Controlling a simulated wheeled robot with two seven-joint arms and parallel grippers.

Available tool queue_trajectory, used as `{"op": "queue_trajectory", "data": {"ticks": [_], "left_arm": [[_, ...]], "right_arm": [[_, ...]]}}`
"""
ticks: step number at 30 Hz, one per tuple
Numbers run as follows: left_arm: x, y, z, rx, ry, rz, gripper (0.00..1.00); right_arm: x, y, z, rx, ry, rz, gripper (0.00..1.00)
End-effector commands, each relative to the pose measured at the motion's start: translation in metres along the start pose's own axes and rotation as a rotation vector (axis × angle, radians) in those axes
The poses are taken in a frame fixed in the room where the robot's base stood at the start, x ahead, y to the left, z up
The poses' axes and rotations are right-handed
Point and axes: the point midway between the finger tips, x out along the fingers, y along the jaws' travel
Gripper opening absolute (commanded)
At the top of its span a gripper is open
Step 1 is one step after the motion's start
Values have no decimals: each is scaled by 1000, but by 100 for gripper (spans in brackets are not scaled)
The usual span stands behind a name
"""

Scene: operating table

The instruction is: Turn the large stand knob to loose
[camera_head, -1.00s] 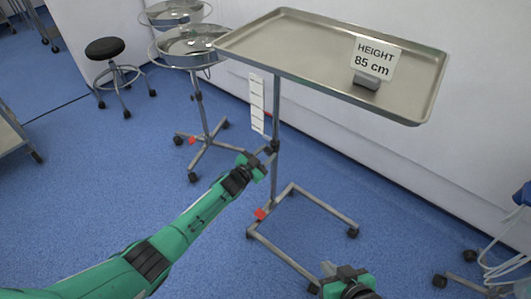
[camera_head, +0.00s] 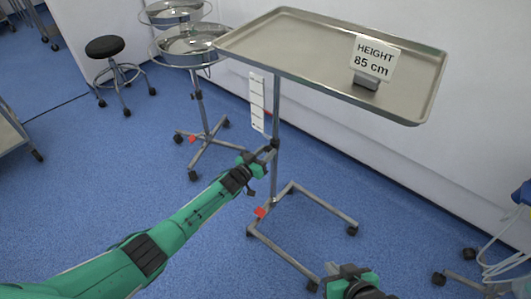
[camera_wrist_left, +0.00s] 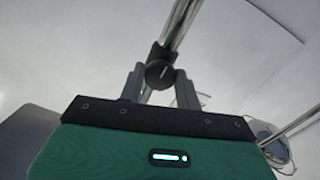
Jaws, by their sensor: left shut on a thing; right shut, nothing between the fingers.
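The stand is a steel tray (camera_head: 300,80) on a single pole (camera_head: 277,110). Its large dark knob (camera_wrist_left: 160,74) shows in the left wrist view on a black collar round the pole. The knob is round with a light line, tilted slightly from upright in that view. My left gripper (camera_wrist_left: 160,84) is shut on the knob, with one grey finger on each side of it. In the head view my left gripper (camera_head: 267,154) is at the pole below the tray, and mostly hides the knob. My right gripper (camera_head: 340,270) is shut and empty, low at the bottom, near the stand's base.
A sign reading "HEIGHT 85 cm" (camera_head: 374,58) stands on the tray. A white scale strip (camera_head: 257,102) hangs beside the pole. The base frame (camera_head: 290,258) has a red pedal (camera_head: 260,212). A basin stand (camera_head: 200,110) and black stool (camera_head: 106,48) are behind left.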

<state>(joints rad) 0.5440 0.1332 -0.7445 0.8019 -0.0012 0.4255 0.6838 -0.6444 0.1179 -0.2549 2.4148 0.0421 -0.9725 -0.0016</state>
Motion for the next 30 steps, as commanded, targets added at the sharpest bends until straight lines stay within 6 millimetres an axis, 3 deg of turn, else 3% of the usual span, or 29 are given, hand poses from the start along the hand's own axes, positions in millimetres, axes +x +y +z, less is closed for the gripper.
{"op": "queue_trajectory", "data": {"ticks": [11,12,15,25,30], "left_arm": [[0,0,0,-7,-1,-1,11],[0,0,0,-7,-1,-1,36],[0,0,0,-7,-1,-1,55],[-2,0,0,-6,0,-1,55],[-15,0,0,-6,-1,-1,55]], "right_arm": [[0,0,0,0,1,0,0],[0,0,0,0,1,0,0],[0,0,0,0,2,0,0],[-1,0,-1,0,1,0,0],[-7,6,-1,2,-49,17,0]]}}
